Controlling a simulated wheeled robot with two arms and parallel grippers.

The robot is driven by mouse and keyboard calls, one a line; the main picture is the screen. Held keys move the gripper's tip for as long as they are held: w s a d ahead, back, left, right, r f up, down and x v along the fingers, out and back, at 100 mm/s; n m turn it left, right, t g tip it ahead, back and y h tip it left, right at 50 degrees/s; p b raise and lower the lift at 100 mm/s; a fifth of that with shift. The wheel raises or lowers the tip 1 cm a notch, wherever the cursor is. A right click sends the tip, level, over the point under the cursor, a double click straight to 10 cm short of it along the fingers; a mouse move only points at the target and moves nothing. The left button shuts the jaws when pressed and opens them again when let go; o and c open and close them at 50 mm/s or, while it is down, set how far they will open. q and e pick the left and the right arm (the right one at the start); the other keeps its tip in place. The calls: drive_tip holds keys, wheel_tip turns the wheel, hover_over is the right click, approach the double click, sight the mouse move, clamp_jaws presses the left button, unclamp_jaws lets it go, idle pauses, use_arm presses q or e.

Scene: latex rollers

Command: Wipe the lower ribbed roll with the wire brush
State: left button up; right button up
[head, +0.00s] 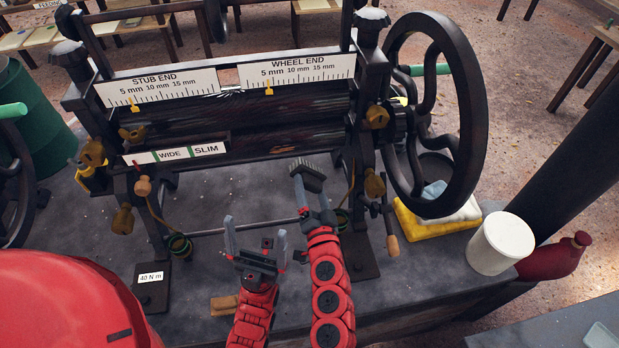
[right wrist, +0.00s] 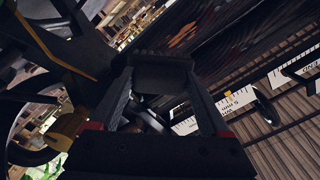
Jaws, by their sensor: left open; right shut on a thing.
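The wire brush (head: 309,172) has a dark block and grey bristles facing up. My right gripper (head: 314,198) is shut on it and holds it in front of the roller frame's right half. In the right wrist view the brush (right wrist: 160,72) is a dark block between the fingers. The lower ribbed roll (head: 285,138) is a dark, streaked cylinder lying across the frame under the upper roll (head: 235,107). The brush appears just below and in front of it; I cannot tell whether they touch. My left gripper (head: 256,238) is open and empty, left of the right one.
A large handwheel (head: 470,110) stands right of the frame. A yellow cloth (head: 425,232), white tub (head: 501,243) and red bottle (head: 555,257) are at the right. A wooden-handled tool (head: 392,240) hangs near the frame's right leg. A thin rod (head: 240,228) runs low across the front.

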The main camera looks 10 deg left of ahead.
sight(307, 172)
drive_tip(key=shift+d+r, duration=0.1)
drive_tip(key=x, duration=0.4)
drive_tip(key=shift+r, duration=0.1)
drive_tip(key=shift+w+a, duration=0.3)
drive_tip(key=shift+w, duration=0.3)
drive_tip(key=shift+x, duration=0.95)
drive_tip(key=shift+a, duration=0.1)
